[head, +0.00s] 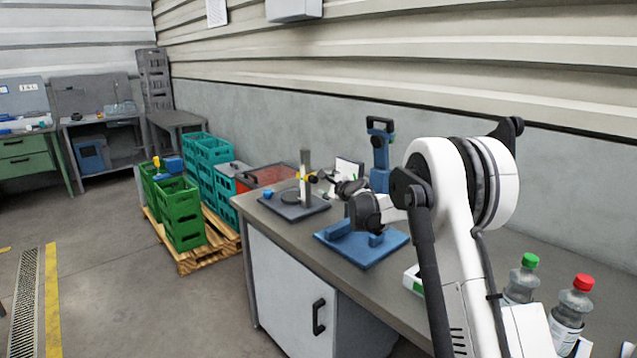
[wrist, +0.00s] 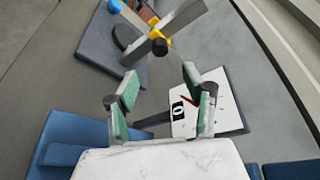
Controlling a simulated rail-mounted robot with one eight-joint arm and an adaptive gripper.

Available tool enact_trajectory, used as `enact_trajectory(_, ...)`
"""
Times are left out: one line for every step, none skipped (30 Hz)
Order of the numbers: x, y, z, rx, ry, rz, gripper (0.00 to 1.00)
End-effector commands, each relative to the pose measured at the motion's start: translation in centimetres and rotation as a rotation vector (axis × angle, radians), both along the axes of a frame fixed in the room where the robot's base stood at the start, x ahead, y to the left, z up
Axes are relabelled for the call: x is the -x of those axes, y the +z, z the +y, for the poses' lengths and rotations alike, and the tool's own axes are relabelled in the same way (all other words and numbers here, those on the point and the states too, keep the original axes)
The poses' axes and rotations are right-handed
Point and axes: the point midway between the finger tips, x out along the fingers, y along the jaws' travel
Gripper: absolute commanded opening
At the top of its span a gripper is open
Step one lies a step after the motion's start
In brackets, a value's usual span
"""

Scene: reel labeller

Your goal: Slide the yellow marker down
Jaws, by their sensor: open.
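The yellow marker (head: 307,178) sits around an upright grey post (head: 305,160) that stands on a dark base plate (head: 292,208) on the workbench. In the wrist view the yellow marker (wrist: 157,34) shows ahead of the fingertips, with a dark knob on its near side. My gripper (head: 326,181) is just right of the marker in the head view. In the wrist view my gripper (wrist: 160,84) is open, with its green-padded fingers apart and nothing between them. I see no contact with the marker.
A white panel (wrist: 187,118) with a small black display lies beyond the right finger. A blue stand (head: 380,155) and a blue base (head: 362,247) are on the bench (head: 460,270). Bottles (head: 570,310) stand at the front right.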

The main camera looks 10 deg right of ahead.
Motion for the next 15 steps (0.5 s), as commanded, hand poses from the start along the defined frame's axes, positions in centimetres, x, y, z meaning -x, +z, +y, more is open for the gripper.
enact_trajectory(-0.4, -0.6, -0.2, -0.018, -0.007, -0.002, 0.46)
enact_trajectory(-0.6, -0.8, -0.3, -0.025, -0.012, -0.003, 0.46)
enact_trajectory(-0.8, -1.0, -0.3, -0.034, -0.015, -0.004, 0.46)
enact_trajectory(-0.9, -1.1, -0.4, -0.038, -0.016, -0.004, 0.46)
enact_trajectory(-1.0, -1.1, -0.4, -0.041, -0.018, -0.004, 0.46)
enact_trajectory(-1.2, -1.2, -0.4, -0.043, -0.018, -0.005, 0.46)
enact_trajectory(-1.4, -1.3, -0.3, -0.043, -0.018, -0.005, 0.46)
enact_trajectory(-1.6, -1.3, -0.3, -0.043, -0.018, -0.005, 0.46)
enact_trajectory(-1.9, -1.4, -0.2, -0.043, -0.018, -0.005, 0.46)
enact_trajectory(-2.2, -1.5, -0.1, -0.042, -0.017, -0.004, 0.46)
enact_trajectory(-2.6, -1.5, 0.0, -0.042, -0.017, -0.004, 0.46)
enact_trajectory(-3.1, -1.7, 0.1, -0.042, -0.016, -0.005, 0.46)
enact_trajectory(-3.5, -1.7, 0.2, -0.043, -0.016, -0.004, 0.46)
enact_trajectory(-3.9, -1.8, 0.3, -0.043, -0.016, -0.004, 0.46)
enact_trajectory(-4.5, -2.0, 0.5, -0.043, -0.016, -0.004, 0.46)
